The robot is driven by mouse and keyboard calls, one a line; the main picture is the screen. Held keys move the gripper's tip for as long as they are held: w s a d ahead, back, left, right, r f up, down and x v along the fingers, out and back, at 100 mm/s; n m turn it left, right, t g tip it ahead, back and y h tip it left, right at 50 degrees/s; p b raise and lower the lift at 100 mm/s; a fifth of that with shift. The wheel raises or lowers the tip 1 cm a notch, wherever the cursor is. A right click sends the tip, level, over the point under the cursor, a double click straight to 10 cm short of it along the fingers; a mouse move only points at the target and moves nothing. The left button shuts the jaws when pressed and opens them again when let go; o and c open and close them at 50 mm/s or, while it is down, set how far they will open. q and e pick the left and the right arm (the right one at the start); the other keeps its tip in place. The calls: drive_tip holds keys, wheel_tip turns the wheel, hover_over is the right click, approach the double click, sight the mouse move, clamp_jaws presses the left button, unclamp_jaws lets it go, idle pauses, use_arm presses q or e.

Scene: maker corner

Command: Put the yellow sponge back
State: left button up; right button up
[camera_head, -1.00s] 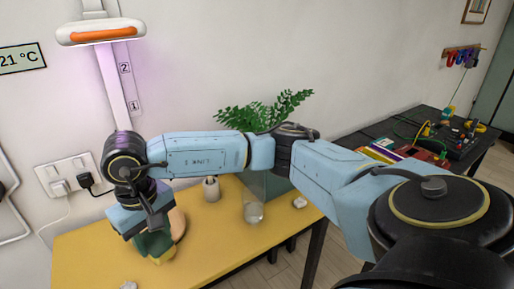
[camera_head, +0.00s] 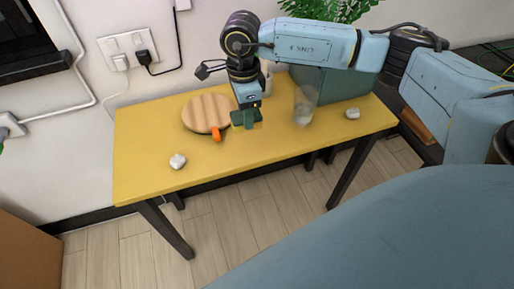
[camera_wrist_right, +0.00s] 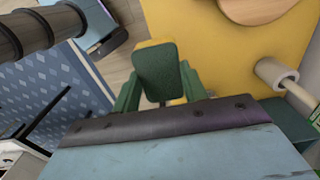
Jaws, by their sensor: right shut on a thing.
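The sponge, with a dark green face (camera_wrist_right: 156,75) and a yellow body, is between the green fingers of my right gripper (camera_wrist_right: 160,92) in the right wrist view. The gripper is shut on it. In the head view, the right gripper (camera_head: 244,118) points down over the yellow table, just right of the round wooden board. A small yellow part of the sponge (camera_head: 258,125) shows beside the fingers; the rest is hidden. I cannot tell whether the sponge touches the table. My left gripper is not in view.
The yellow table (camera_head: 150,135) carries the wooden board (camera_head: 207,108), an orange item (camera_head: 216,134) at its edge, a clear glass (camera_head: 304,107), a teal planter (camera_head: 345,85), and white lumps at left (camera_head: 177,161) and right (camera_head: 352,113). The table's front middle is clear.

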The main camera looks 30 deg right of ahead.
drive_tip(key=d+f+m, duration=0.1)
drive_tip(key=f+m, duration=0.2)
drive_tip(key=m, duration=0.3)
drive_tip(key=w+d+f+m+b, duration=0.1)
drive_tip(key=d+f+m, duration=0.1)
drive_tip(key=f+m, duration=0.2)
drive_tip(key=w+d+f+m+b, duration=0.1)
drive_tip(key=f+m, duration=0.2)
drive_tip(key=m, duration=0.4)
drive_tip(key=shift+w+d+f+m, duration=0.1)
drive_tip(key=shift+d+f+m, duration=0.2)
drive_tip(key=shift+d+f, duration=0.05)
drive_tip(key=shift+f, duration=1.9)
drive_tip(key=shift+f, duration=0.15)
drive_tip(key=o, duration=1)
drive_tip(key=shift+o, duration=0.2)
